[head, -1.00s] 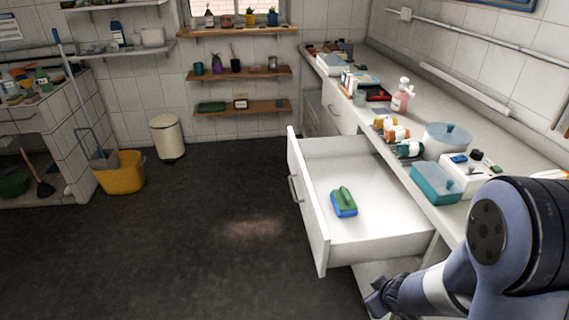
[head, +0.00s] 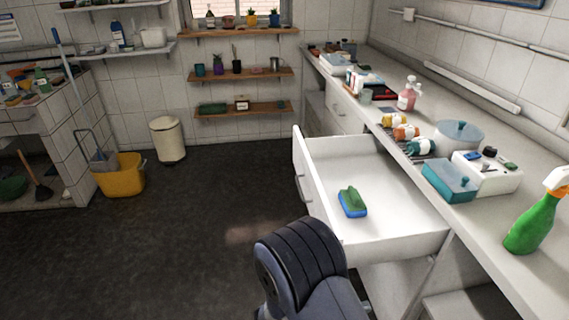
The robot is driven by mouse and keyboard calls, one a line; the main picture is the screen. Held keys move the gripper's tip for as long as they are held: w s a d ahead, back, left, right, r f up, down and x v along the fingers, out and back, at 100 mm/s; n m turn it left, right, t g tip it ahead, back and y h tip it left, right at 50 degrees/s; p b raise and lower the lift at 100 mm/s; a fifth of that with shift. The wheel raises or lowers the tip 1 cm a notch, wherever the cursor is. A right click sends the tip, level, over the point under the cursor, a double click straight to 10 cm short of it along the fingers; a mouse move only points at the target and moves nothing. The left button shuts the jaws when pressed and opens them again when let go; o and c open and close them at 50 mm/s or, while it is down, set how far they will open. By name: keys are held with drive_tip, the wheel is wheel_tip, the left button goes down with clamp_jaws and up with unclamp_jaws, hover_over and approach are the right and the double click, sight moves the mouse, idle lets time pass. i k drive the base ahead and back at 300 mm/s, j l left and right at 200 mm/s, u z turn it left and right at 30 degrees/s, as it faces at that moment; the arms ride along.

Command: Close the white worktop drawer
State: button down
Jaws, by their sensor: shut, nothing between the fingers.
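The white worktop drawer (head: 388,222) stands pulled out from under the worktop (head: 475,213). Its front panel (head: 312,188) faces left, with a metal handle (head: 301,187) on it. A green and blue sponge (head: 352,202) lies inside on the drawer floor. My dark blue arm rises at the bottom middle, in front of the near lower end of the front panel, and hides part of it. My gripper is not visible; the arm or the frame edge hides it.
On the worktop stand a green spray bottle (head: 532,222), a teal box (head: 447,180), a pot with a teal lid (head: 459,135), several small bottles and a pink soap bottle (head: 407,94). A yellow bucket (head: 119,174) and a bin (head: 168,139) stand left. The dark floor between is clear.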

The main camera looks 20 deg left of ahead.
sight(400, 223)
drive_tip(key=i+j, duration=0.15)
drive_tip(key=j, duration=0.2)
drive_tip(key=i+j, duration=0.15)
drive_tip(key=j, duration=0.25)
drive_tip(key=i+j, duration=0.1)
drive_tip(key=j, duration=0.25)
drive_tip(key=i+j, duration=0.15)
drive_tip(key=j, duration=0.25)
drive_tip(key=i+j, duration=0.15)
drive_tip(key=j, duration=0.2)
drive_tip(key=i+j, duration=0.65)
drive_tip(key=j+z, duration=0.05)
drive_tip(key=j, duration=0.05)
